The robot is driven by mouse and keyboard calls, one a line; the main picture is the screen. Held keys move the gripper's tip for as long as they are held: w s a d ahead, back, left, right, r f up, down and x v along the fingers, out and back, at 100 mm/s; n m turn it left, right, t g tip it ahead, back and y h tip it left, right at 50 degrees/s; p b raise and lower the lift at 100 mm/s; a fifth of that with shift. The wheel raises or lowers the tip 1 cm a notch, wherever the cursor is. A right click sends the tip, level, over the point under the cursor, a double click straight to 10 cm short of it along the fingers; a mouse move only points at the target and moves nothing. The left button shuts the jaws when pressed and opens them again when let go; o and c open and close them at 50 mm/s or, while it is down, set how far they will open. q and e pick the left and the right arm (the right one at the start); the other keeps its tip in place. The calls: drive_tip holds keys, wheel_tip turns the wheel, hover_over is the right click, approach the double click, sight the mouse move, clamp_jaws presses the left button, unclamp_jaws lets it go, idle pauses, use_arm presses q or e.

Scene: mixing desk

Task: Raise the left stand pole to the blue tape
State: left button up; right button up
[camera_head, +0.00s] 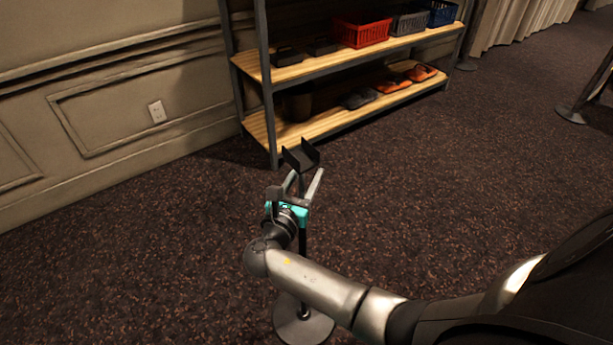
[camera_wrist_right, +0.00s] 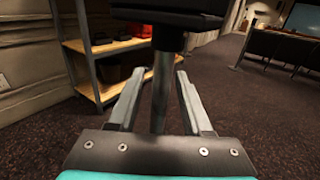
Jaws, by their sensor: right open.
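A stand has a round base (camera_head: 303,327), a dark lower tube (camera_head: 303,245) and a black forked top (camera_head: 300,156). My right gripper (camera_head: 304,181) reaches in from the right, just under the top. In the right wrist view its open fingers (camera_wrist_right: 163,80) stand on either side of the grey pole (camera_wrist_right: 162,92), with gaps visible beside it. The black top (camera_wrist_right: 170,14) is above the fingers. My arm hides part of the stand's tube. I see no blue tape. My left gripper is not in view.
A metal shelf with wooden boards (camera_head: 335,124) stands behind the stand. It holds a red basket (camera_head: 361,32), a grey basket (camera_head: 410,24), a blue basket (camera_head: 442,13) and shoes. A wall is at left. Carpet (camera_head: 130,265) around the stand is clear.

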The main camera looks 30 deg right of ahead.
drive_tip(key=shift+d, duration=0.1)
drive_tip(key=shift+c, duration=0.2)
clamp_jaws()
idle(1.2)
